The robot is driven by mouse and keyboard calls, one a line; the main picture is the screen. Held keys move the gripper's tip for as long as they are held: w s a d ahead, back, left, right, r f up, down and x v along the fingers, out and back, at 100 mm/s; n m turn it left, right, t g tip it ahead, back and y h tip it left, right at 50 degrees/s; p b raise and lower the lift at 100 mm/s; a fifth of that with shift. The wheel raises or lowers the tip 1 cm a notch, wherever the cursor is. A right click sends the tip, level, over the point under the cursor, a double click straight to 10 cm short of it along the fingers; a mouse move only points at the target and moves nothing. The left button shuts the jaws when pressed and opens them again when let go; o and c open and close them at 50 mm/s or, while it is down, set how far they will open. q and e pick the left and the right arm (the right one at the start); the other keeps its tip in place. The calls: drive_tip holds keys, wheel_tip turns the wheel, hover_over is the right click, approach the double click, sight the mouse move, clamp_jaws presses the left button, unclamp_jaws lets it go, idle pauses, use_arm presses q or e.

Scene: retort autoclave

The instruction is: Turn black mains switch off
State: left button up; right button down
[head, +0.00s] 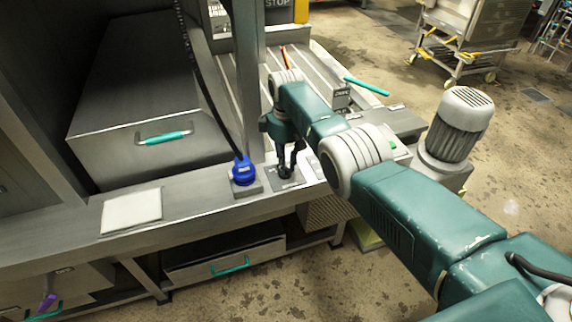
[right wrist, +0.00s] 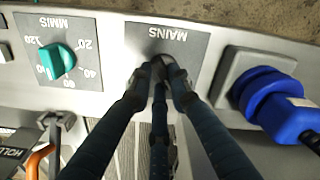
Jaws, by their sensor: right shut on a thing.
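The mains switch plate (head: 290,183) is a grey square on the machine's front ledge, right of a blue plug. In the right wrist view the plate (right wrist: 190,39) reads "MAINS" upside down. My right gripper (head: 287,168) points down at it, and its dark fingertips (right wrist: 157,72) are shut on the black mains switch at the plate's middle. The fingers mostly hide the switch, so I cannot tell which way it points. My left gripper is not in view.
The blue plug (head: 244,172) sits close beside the plate. A white sheet (head: 131,211) lies on the ledge. A drawer-like box with a teal handle (head: 165,137) stands behind.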

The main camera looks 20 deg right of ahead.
drive_tip(key=shift+w+n, duration=0.1)
drive_tip(key=shift+n, duration=0.7)
drive_tip(key=c, duration=1.6)
unclamp_jaws()
drive_tip(key=shift+r, duration=0.1)
wheel_tip(320, 180, up, 12)
drive_tip(key=shift+f, duration=0.1)
